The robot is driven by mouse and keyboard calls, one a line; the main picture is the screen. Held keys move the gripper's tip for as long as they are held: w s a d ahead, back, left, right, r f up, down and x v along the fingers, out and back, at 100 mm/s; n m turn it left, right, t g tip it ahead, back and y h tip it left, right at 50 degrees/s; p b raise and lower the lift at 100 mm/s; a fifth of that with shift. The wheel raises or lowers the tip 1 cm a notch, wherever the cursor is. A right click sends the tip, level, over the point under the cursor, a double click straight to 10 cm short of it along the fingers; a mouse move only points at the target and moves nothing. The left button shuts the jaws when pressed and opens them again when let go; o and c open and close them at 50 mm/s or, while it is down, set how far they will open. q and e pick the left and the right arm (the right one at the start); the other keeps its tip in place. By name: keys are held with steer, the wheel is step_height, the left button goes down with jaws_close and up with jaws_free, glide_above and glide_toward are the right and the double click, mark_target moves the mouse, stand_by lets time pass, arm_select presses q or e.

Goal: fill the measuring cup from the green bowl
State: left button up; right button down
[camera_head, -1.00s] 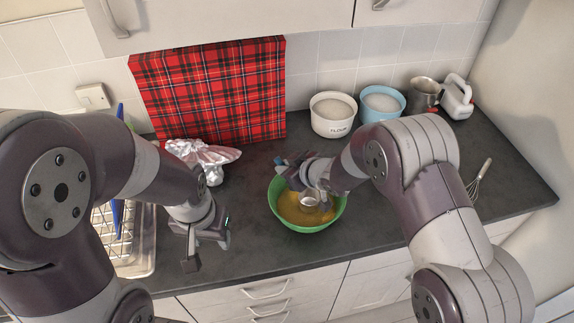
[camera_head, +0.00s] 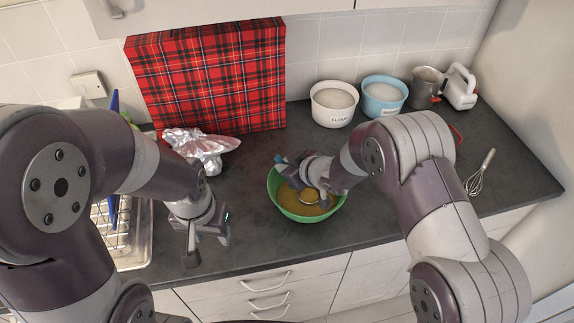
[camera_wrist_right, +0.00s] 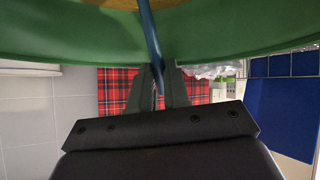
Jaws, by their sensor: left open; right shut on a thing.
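The green bowl (camera_head: 331,209) stands on the dark counter and holds a yellow-brown liquid. The metal measuring cup (camera_head: 309,196) is inside the bowl, low at the liquid; I cannot tell how full it is. My right gripper (camera_head: 292,170) is over the bowl's back rim, shut on the cup's blue handle. The handle (camera_wrist_right: 152,40) shows between the fingers (camera_wrist_right: 160,85) in the right wrist view, with the bowl's green wall (camera_wrist_right: 90,38) close above. My left gripper (camera_head: 207,248) is open and empty above the counter's front, left of the bowl.
Crumpled foil (camera_head: 200,147) lies behind my left gripper, before a red tartan board (camera_head: 210,78). A flour canister (camera_head: 333,112), blue canister (camera_head: 384,100), metal jug (camera_head: 425,88) and white mixer (camera_head: 460,88) stand at the back. A whisk (camera_head: 477,178) lies right. A dish rack (camera_head: 120,235) is left.

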stand_by(0.3)
step_height(320, 180, up, 12)
steer(key=p, duration=1.1)
steer(key=shift+r, duration=0.15)
